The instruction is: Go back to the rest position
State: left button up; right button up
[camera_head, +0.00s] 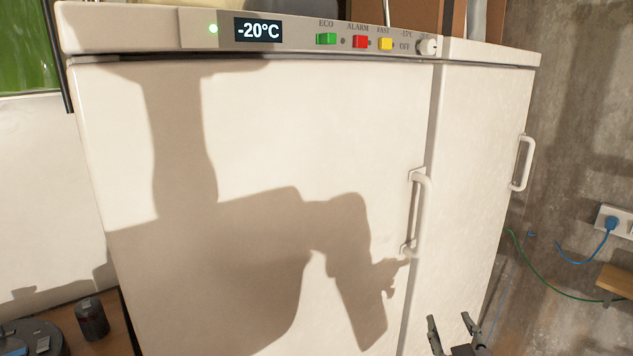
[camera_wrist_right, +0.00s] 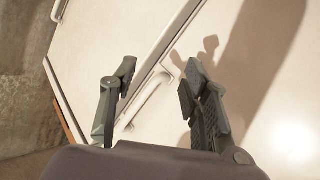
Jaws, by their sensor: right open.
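My right gripper (camera_head: 452,328) shows at the bottom edge of the head view, in front of the lower right part of a white freezer (camera_head: 270,130). Its two fingers are apart with nothing between them. In the right wrist view the open fingers of the right gripper (camera_wrist_right: 158,85) point toward the freezer front (camera_wrist_right: 120,40) and a white door handle (camera_wrist_right: 150,98). The same handle (camera_head: 422,212) shows in the head view, above and left of the gripper. The freezer doors look shut. My left gripper is in neither view.
The freezer's top panel has a -20°C display (camera_head: 258,30) and coloured buttons. A second handle (camera_head: 523,163) is on the right side. A blue plug sits in a wall socket (camera_head: 610,222), with cables nearby. A dark canister (camera_head: 91,318) stands at lower left.

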jog(key=s+a+f+g+y, duration=0.1)
jog(key=s+a+f+g, duration=0.1)
jog(key=s+f+g, duration=0.85)
jog(key=s+a+f+g+y, duration=0.2)
jog(key=s+a+f+g, duration=0.1)
jog(key=s+f, duration=1.5)
jog(key=f, duration=0.9)
jog(key=s+f, duration=0.2)
jog(key=f, duration=0.9)
jog(key=s+d+f+g, duration=0.1)
jog(key=s+f, duration=0.7)
jog(key=s+d+f+g, duration=0.1)
jog(key=s+d+f, duration=0.1)
jog(key=s+f, duration=0.6)
jog(key=shift+s+d+f+h+b, duration=0.3)
jog(key=shift+s, duration=0.1)
